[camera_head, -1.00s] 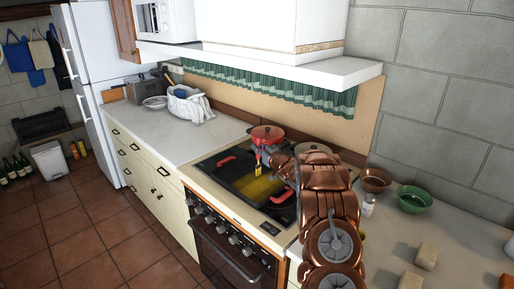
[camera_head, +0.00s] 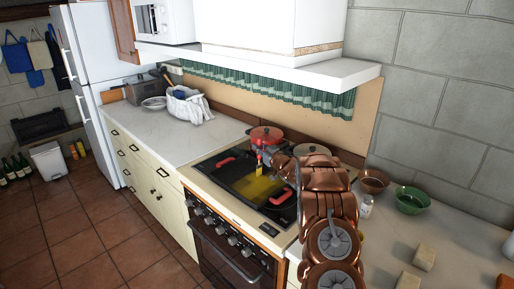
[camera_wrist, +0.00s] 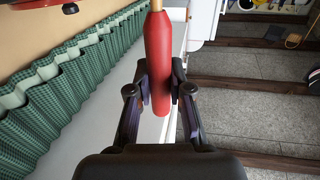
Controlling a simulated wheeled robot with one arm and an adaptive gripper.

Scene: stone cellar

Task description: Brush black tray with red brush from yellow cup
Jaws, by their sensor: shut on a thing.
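The black tray (camera_head: 236,171) lies on the stove top and has red grips at its ends. A yellow patch (camera_head: 256,188) covers much of its middle. My gripper (camera_wrist: 160,86) is shut on the red handle of the brush (camera_wrist: 158,60), which also shows upright over the tray's back part in the head view (camera_head: 259,157). The brush's lower end looks yellow; whether it touches the tray I cannot tell. The bristles are out of the wrist view. I cannot make out a yellow cup; my arm hides part of the counter.
A red pot (camera_head: 266,135) and a lidded pot (camera_head: 312,149) stand behind the tray. A copper bowl (camera_head: 373,181), a green bowl (camera_head: 411,200) and a white jar (camera_head: 367,206) are on the right counter. The range hood (camera_head: 290,68) hangs above. The left counter's front is clear.

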